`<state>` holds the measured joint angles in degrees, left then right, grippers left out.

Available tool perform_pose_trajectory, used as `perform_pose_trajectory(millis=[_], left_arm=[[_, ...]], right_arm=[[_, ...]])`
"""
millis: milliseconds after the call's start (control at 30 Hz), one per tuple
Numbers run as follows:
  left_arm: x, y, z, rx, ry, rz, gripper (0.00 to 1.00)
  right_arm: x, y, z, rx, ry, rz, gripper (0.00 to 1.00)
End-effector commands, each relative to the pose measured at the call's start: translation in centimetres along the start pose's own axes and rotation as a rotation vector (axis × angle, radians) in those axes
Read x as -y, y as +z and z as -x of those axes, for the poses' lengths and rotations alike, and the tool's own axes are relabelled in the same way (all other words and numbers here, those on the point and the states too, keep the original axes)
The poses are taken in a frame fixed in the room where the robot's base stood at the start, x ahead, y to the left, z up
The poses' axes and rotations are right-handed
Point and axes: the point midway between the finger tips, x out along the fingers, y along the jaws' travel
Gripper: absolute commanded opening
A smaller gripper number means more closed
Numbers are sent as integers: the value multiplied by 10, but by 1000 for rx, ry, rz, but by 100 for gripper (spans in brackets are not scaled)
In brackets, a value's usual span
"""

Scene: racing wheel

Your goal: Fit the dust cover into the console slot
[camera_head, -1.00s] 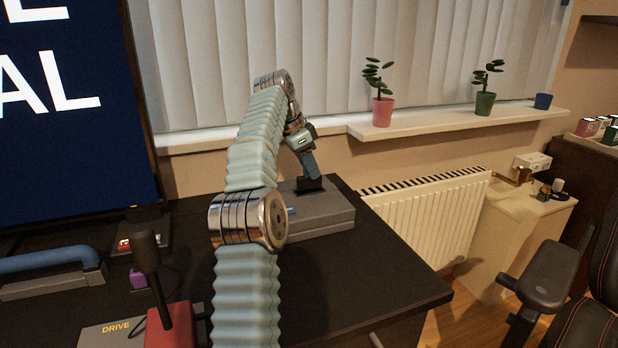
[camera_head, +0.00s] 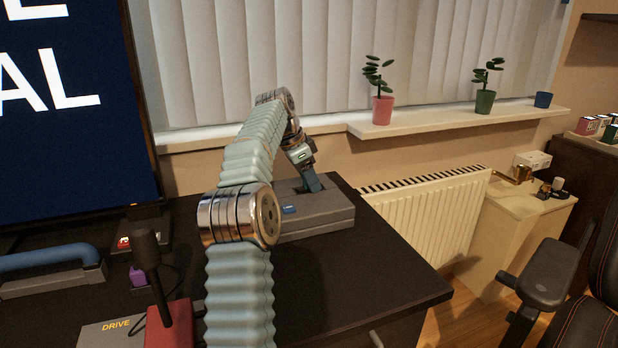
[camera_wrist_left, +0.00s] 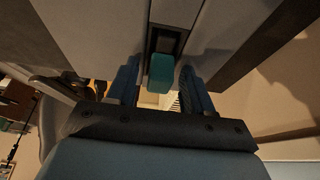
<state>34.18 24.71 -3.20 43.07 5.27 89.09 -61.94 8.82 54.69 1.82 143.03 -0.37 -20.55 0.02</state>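The grey console (camera_head: 318,212) lies on the dark desk, with a blue part (camera_head: 290,209) on its near top edge. My left gripper (camera_head: 312,181) points down at the console top, its fingers either side of the dust cover's teal tab (camera_wrist_left: 161,73). A dark rectangular opening or frame (camera_wrist_left: 166,40) shows beside the tab in the left wrist view. The dark lower part of the cover is low at the console top, mostly hidden by the fingers; its seating depth cannot be told. My right gripper is out of view.
A gear lever (camera_head: 150,260) on a red base and a blue-handled grey part (camera_head: 45,262) stand left on the desk. A monitor (camera_head: 70,110) rises behind them. The desk (camera_head: 350,270) is clear before the console; a radiator (camera_head: 430,220) stands right.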

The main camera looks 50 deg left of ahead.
Motion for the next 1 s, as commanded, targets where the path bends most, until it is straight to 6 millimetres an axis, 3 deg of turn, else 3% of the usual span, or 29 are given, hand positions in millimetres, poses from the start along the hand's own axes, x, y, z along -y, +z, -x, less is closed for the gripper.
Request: perform_pose_trajectory(millis=[367,733,1000], left_arm=[[1,-2,8,-1,-1,0,55],[0,-2,53,-1,-2,0,55],[0,61,77,2,-1,5,55]], right_arm=[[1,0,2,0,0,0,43],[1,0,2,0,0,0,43],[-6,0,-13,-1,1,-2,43]])
